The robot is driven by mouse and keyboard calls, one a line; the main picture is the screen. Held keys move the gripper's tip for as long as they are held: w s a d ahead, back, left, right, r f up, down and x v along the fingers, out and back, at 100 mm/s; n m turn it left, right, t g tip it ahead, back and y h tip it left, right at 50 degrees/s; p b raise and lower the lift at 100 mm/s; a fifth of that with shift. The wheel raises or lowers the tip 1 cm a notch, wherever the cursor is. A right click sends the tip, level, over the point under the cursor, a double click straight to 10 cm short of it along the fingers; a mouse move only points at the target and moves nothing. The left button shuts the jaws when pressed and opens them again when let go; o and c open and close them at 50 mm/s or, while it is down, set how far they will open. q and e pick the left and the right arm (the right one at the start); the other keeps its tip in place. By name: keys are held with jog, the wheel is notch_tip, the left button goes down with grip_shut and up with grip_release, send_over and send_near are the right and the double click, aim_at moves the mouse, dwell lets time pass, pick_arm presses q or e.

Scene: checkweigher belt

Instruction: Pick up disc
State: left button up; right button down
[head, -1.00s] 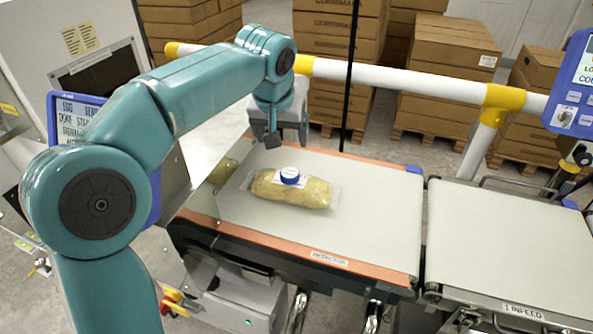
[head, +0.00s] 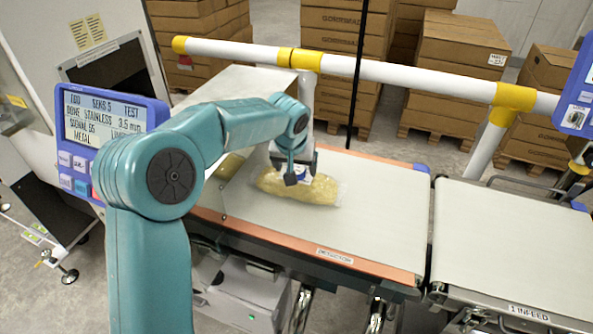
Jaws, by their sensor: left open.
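A clear pack of yellowish food (head: 322,190) lies on the detector belt (head: 375,222). The blue disc (head: 306,174) sits on top of the pack and is mostly hidden behind my left gripper; only a bit of blue and white shows. My left gripper (head: 292,177) is open, pointing down, right over the disc and pack. I cannot tell whether its fingers touch the disc. My right gripper is not in view.
The infeed belt (head: 512,245) to the right is empty. A white and yellow rail (head: 400,75) runs behind the belts. A blue-framed display (head: 108,118) stands at left by my arm. Stacked cartons (head: 460,60) stand at the back.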

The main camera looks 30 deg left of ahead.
pick_arm(q)
jog(key=shift+w+a+f, duration=0.1)
jog(key=shift+w+f, duration=0.05)
jog(key=shift+f, duration=0.2)
jog(key=c, duration=1.2)
jog(key=shift+r, duration=0.15)
